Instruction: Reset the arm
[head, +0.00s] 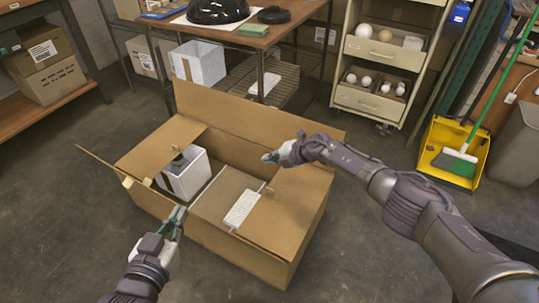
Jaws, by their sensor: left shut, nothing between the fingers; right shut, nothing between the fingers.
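My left gripper (174,220) is shut and empty, in front of the left front side of a large open cardboard box (262,262). My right gripper (270,158) is shut and empty above the right part of the same box. My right arm comes in from the right and stretches over the floor to the box. Inside the box, a white carton (186,178) with a dark object on it stands in the left compartment.
A wooden table (262,37) behind the box holds a black dome (217,11). A shelf unit (368,103) with white bulbs stands at the back. A yellow dustpan (437,140) and green broom (500,80) stand at right. Grey floor is free left of the box.

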